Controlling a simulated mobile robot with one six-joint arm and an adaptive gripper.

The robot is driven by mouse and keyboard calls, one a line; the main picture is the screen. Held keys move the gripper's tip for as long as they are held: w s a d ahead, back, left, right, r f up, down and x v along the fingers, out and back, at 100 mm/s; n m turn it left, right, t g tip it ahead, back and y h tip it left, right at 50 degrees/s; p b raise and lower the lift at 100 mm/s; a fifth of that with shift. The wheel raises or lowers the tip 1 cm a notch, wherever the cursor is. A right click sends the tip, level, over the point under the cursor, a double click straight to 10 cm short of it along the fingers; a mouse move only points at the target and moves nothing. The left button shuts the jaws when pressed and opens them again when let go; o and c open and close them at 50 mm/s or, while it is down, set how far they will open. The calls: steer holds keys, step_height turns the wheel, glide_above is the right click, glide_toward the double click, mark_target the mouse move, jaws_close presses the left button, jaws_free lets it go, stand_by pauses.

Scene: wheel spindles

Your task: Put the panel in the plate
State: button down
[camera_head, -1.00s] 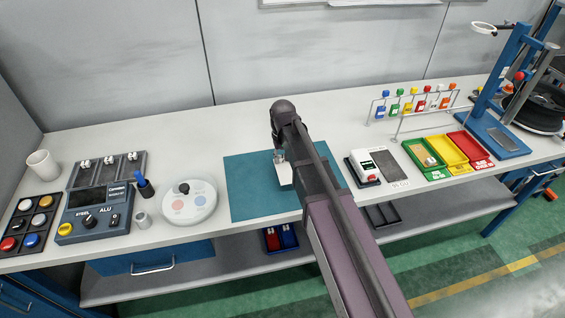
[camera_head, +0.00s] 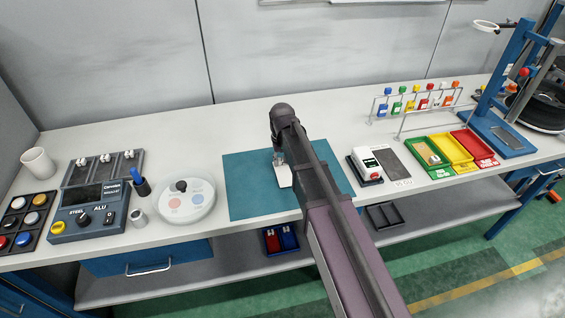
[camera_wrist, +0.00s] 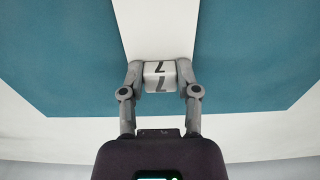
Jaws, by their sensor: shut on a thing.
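My gripper (camera_head: 279,158) is over the teal mat (camera_head: 245,185), partly hidden by my arm. A white flat piece (camera_head: 285,177), probably the panel, shows just below it. In the wrist view my gripper (camera_wrist: 160,78) is shut on a small white block-like part with dark marks (camera_wrist: 160,69), one finger on each side. A broad white area (camera_wrist: 155,25) runs beyond it across the mat; I cannot tell whether it belongs to the held piece. Which thing is the plate is unclear: a round white dish (camera_head: 188,212) with coloured spots lies left of the mat, and a dark grey flat plate (camera_head: 395,163) lies to the right.
A control box (camera_head: 90,212), a button board (camera_head: 12,225) and a white cup (camera_head: 38,161) stand at left. A small white device (camera_head: 366,163), coloured trays (camera_head: 455,152), a wire rack (camera_head: 376,105) and a blue stand (camera_head: 500,95) are at right. The bench behind the mat is clear.

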steer(key=shift+f, duration=0.15)
steer(key=shift+c, duration=1.7)
jaws_free()
steer(key=shift+r, duration=0.25)
step_height(320, 180, up, 12)
steer(key=p, duration=1.2)
steer(key=shift+d, duration=0.1)
steer(key=s+d+m, duration=0.3)
steer(key=s+d, duration=1.4)
steer(key=d, duration=0.3)
steer(key=shift+d, duration=0.3)
